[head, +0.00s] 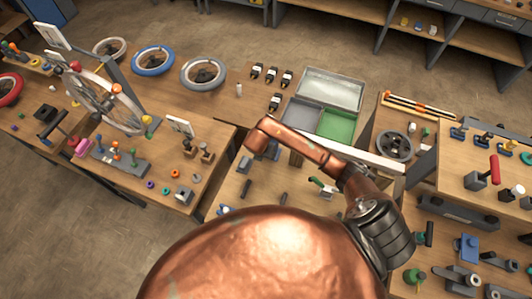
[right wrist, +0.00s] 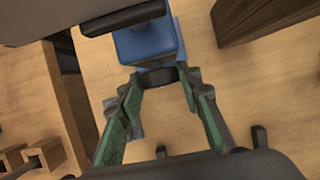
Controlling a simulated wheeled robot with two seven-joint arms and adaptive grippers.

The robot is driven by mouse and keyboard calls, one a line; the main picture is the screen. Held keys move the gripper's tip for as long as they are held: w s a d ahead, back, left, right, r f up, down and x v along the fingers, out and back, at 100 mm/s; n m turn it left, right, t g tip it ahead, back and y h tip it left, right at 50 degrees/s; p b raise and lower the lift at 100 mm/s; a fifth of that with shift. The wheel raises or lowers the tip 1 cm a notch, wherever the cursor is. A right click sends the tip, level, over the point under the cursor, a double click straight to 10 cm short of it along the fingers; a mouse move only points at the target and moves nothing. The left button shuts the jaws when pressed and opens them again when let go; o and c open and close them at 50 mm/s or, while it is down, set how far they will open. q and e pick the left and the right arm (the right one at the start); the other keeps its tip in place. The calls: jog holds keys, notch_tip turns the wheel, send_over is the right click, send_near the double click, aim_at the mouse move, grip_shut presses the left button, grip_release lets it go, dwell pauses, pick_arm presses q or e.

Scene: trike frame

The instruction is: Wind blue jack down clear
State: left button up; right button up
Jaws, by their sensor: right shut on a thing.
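In the right wrist view the blue jack (right wrist: 150,44) stands on a wooden surface, with a dark pad (right wrist: 122,16) above its blue body. A round dark knob (right wrist: 157,77) sticks out of the jack toward the camera. My right gripper (right wrist: 160,84) is shut on this knob, one green-padded finger on each side. The far side of the jack is hidden. In the head view I cannot make out the right gripper, and my copper arm covers much of the near bench. My left gripper is not in view.
In the right wrist view a wooden block (right wrist: 258,22) stands right of the jack, and wooden pieces (right wrist: 32,158) lie lower left. In the head view a grey and green tray (head: 335,123), wheels (head: 153,60) and a blue block-like part (head: 467,247) are on the benches.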

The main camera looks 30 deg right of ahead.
jog(key=shift+c, duration=0.7)
jog(key=shift+d+r, duration=0.1)
jog(key=shift+c, duration=0.3)
jog(key=shift+w, duration=0.2)
jog(key=shift+h, duration=0.3)
jog(key=shift+w+n+g+h+b, duration=0.2)
jog(key=shift+n+g+h+b, duration=0.1)
jog(key=shift+g+h+b, duration=0.75)
jog(key=shift+g+b, duration=0.35)
jog(key=shift+b, duration=0.05)
jog(key=shift+a+g+h+b, duration=0.2)
jog(key=shift+g+h+b, duration=0.15)
jog(key=shift+h, duration=0.2)
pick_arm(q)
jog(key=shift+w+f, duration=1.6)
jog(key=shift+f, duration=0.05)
pick_arm(e)
jog(key=shift+n+g+h, duration=0.4)
jog(key=shift+g, duration=0.15)
